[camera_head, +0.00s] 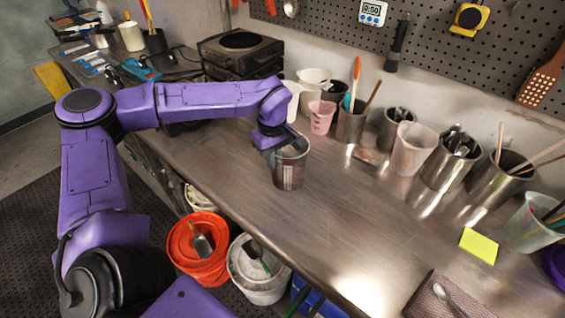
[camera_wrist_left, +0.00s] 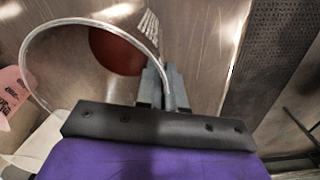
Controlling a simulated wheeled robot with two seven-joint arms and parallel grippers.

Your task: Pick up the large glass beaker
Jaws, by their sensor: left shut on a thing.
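The large glass beaker (camera_head: 289,172) is upright over the metal workbench, with a dark tint through its wall. I cannot tell whether its base touches the bench. My left gripper (camera_head: 284,146) comes in from the left and is shut on the beaker's rim and wall. In the left wrist view the fingers (camera_wrist_left: 158,88) pinch the wall of the beaker. Its clear round rim (camera_wrist_left: 62,24) arcs to the left, and white markings and a dark red round patch show through or inside it. My right gripper is in neither view.
Behind the beaker stand a pink cup (camera_head: 322,117), white jugs (camera_head: 313,86) and several metal cans with tools. A hot plate (camera_head: 240,52) is at the back left. Orange (camera_head: 198,250) and white (camera_head: 258,272) buckets stand below the bench edge. The bench (camera_head: 345,215) right of the beaker is clear.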

